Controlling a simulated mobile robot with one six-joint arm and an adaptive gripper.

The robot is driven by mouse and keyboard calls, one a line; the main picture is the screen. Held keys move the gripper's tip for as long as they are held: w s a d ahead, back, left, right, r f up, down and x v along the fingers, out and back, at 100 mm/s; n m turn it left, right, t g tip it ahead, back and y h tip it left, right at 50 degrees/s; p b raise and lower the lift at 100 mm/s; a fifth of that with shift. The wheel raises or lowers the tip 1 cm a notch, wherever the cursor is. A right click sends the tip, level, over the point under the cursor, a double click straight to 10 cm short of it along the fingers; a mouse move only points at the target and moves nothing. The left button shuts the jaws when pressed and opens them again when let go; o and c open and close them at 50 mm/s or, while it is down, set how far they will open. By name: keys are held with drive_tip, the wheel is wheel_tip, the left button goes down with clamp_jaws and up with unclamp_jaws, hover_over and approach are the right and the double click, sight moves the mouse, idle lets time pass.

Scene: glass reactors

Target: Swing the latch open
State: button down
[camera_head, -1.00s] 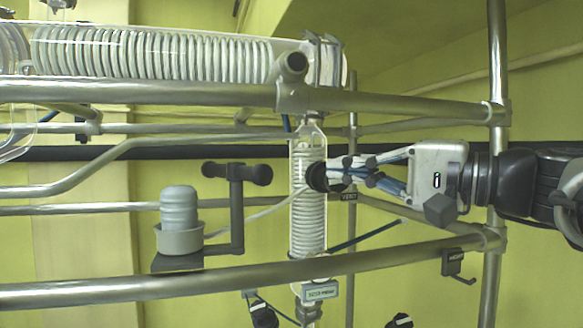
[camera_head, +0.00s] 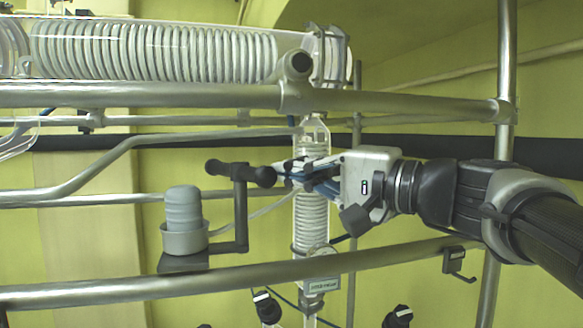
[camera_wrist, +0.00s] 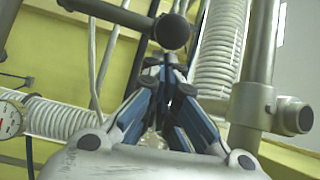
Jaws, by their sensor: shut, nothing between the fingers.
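A dark grey T-shaped handle (camera_head: 240,172) stands on an upright rod left of the glass column; it is the likeliest latch in view. Its crossbar has rounded ends, and a bracket joins its foot to a grey cup holder. My gripper (camera_head: 279,169) is shut and empty, its fingertips right at the crossbar's right end. In the wrist view a dark round knob (camera_wrist: 172,32) shows just beyond the fingertips (camera_wrist: 170,62). I cannot tell whether they touch it.
A metal rail (camera_head: 180,279) runs below the handle and another (camera_head: 150,94) above. The coiled glass column (camera_head: 311,215) stands close behind my gripper. A grey stopper (camera_head: 183,208) sits in the cup (camera_head: 184,238). A round gauge (camera_wrist: 10,118) shows at left in the wrist view.

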drive_tip(key=s+b, duration=0.1)
drive_tip(key=s+a+b, duration=0.1)
drive_tip(key=b, duration=0.1)
drive_tip(key=shift+s, duration=0.2)
drive_tip(key=shift+w, duration=0.1)
idle(0.4)
